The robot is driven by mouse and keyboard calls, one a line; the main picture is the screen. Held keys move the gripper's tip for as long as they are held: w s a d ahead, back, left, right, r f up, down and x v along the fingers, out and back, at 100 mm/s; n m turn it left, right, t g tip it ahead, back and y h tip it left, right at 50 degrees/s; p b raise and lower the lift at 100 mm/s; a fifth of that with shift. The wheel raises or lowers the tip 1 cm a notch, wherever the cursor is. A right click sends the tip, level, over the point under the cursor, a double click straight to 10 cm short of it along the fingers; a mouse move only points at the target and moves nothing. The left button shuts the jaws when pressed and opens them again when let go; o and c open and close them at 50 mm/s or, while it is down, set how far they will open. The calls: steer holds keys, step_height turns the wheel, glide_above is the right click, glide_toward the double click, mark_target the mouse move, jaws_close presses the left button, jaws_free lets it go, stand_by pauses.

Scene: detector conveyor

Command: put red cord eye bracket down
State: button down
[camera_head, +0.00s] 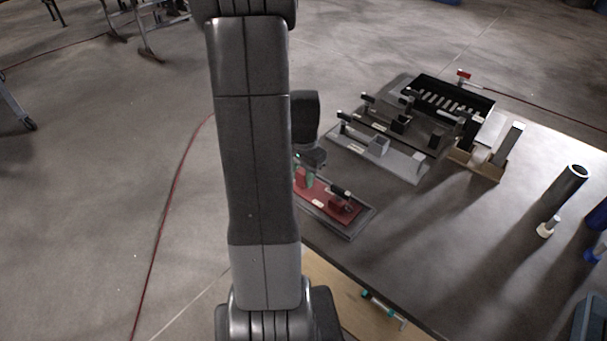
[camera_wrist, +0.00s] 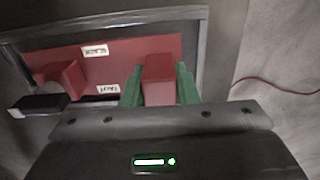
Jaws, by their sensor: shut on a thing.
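The red cord eye bracket (camera_head: 337,209) is a red plate with raised red blocks, white labels and a black-handled part. It shows at the near left edge of the table, within a grey tray-like frame (camera_head: 366,223). My gripper (camera_head: 306,180) is shut on an upright red block of it; my arm hides part of this in the head view. In the wrist view, the green fingers of my gripper (camera_wrist: 160,88) stand either side of that block (camera_wrist: 159,72). The plate (camera_wrist: 128,58) looks level inside the frame (camera_wrist: 204,45). Whether it rests fully on the frame's floor cannot be told.
Behind it on the dark table (camera_head: 460,240) stand a light grey bracket (camera_head: 400,165), darker similar brackets and a black slotted tray (camera_head: 485,98). A wooden box (camera_head: 487,172) and a dark upright tube (camera_head: 566,190) are to the right. The table's front middle is clear.

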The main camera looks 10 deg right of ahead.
steer(key=shift+f, duration=0.15)
steer(key=c, duration=1.1)
jaws_free()
step_height(320, 180, up, 12)
steer(key=shift+r, duration=0.2)
